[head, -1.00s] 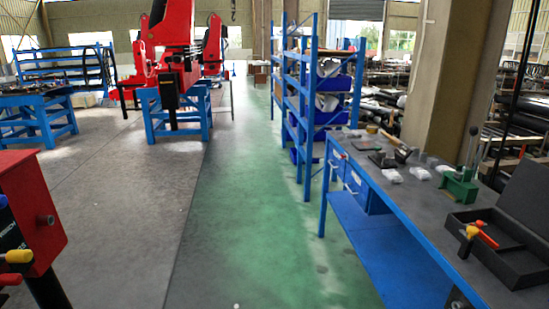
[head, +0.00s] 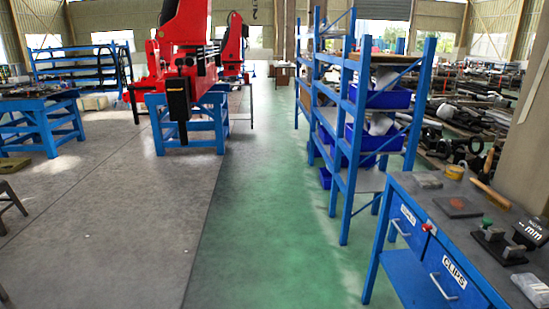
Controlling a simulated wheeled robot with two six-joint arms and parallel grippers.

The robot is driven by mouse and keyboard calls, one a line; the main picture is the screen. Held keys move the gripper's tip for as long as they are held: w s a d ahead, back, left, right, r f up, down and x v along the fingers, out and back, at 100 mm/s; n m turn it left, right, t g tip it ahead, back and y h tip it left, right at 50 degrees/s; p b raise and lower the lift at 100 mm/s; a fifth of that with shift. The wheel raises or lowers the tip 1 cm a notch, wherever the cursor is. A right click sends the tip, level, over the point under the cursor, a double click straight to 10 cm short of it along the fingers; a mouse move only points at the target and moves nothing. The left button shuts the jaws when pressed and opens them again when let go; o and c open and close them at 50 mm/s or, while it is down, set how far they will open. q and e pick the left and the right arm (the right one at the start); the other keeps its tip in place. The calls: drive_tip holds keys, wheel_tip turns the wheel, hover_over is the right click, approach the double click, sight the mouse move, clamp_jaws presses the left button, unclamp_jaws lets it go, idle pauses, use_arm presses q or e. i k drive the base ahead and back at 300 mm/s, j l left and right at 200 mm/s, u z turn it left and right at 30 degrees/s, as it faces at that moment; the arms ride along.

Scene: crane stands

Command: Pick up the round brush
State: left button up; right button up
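I cannot make out a round brush for certain in the head view. A wooden-handled tool (head: 491,194) lies near the back edge of the grey-topped blue workbench (head: 440,215) at right; its type is unclear. Neither of my grippers is in view.
The bench also holds a yellow roll (head: 454,172), a brown block (head: 457,207) and a clear bag (head: 532,289). A blue shelf rack (head: 355,130) stands behind it. A red machine (head: 185,60) on a blue stand is ahead. The green floor (head: 270,240) is clear.

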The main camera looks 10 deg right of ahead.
sight(488, 163)
drive_tip(key=i+j+u, duration=0.1)
drive_tip(key=i+u, duration=0.15)
drive_tip(key=i, duration=0.45)
drive_tip(key=i+u, duration=0.25)
drive_tip(key=i, duration=0.45)
drive_tip(key=i+l+u, duration=0.25)
drive_tip(key=i, duration=0.45)
drive_tip(key=i+z, duration=0.15)
drive_tip(key=z, duration=0.25)
drive_tip(key=i+j+z, duration=0.1)
drive_tip(key=z, duration=0.3)
drive_tip(key=i+j+z, duration=0.1)
drive_tip(key=z, duration=0.3)
drive_tip(key=i+j+z, duration=0.1)
drive_tip(key=z, duration=0.3)
